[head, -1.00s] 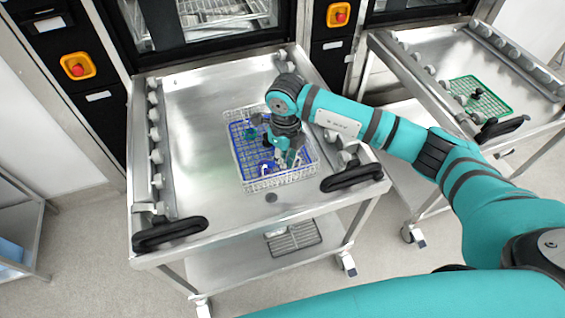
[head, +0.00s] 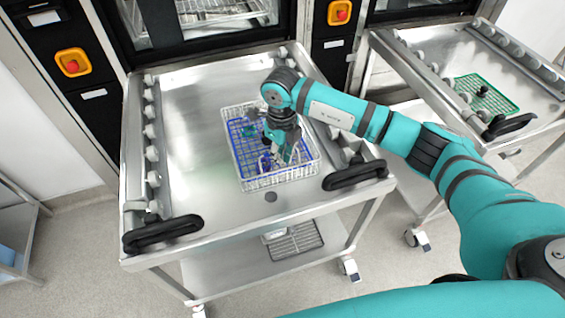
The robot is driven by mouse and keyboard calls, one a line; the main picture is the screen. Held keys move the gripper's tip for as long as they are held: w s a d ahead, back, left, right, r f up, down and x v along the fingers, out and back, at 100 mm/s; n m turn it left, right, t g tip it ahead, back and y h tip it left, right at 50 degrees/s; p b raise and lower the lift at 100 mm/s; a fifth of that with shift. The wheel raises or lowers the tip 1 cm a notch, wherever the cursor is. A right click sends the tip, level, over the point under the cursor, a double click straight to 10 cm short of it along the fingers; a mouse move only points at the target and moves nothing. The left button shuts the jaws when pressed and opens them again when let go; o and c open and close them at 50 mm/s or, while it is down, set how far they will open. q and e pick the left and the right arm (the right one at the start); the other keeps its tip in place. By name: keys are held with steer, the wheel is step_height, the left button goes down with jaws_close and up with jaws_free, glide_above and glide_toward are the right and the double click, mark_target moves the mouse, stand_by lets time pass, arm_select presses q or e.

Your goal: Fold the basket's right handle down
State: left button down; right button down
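The wire basket (head: 283,178) sits on the steel cart top (head: 190,95). A blue mat (head: 240,140) and a few small items lie inside it. My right gripper (head: 286,156) points down inside the basket's outline, over its right-hand half. Its fingers are small and partly hidden by the wrist, so I cannot tell whether they are open or shut. The right handle cannot be made out clearly; the gripper and arm cover part of that side. My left gripper is not in view.
Black cart handles (head: 162,235) and (head: 354,175) stick out at the front corners. Washer doors stand behind. The cart top left of the basket is clear.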

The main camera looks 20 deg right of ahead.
steer(key=shift+w+b, duration=1.7)
steer(key=shift+w, duration=0.75)
step_height(320, 180, up, 7)
steer(key=p, duration=0.4)
